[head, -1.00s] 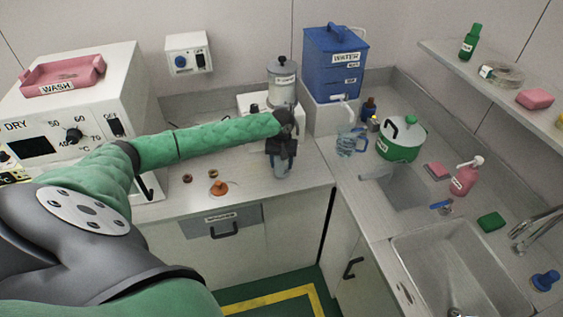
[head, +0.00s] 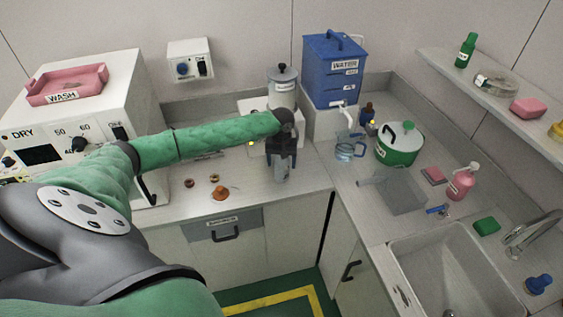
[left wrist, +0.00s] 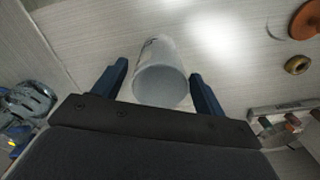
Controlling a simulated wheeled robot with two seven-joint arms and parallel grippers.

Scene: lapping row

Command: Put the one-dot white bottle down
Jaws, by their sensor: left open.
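A pale, whitish bottle (head: 281,173) stands on the worktop near its front edge, partly covered by my left gripper. No dot marking on it is readable. My left gripper (head: 281,156) is open, with one finger on each side of the bottle. In the left wrist view the bottle (left wrist: 160,82) sits between the two blue fingers, with a visible gap on each side. Its round grey end faces the camera. My right gripper is not in view.
An orange knobbed piece (head: 220,193) and small rings (head: 189,183) lie left of the bottle. Behind stand a grey lidded canister (head: 282,92) and a blue water tank (head: 335,75). A clear jug (head: 349,148) and the sink (head: 440,270) are to the right.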

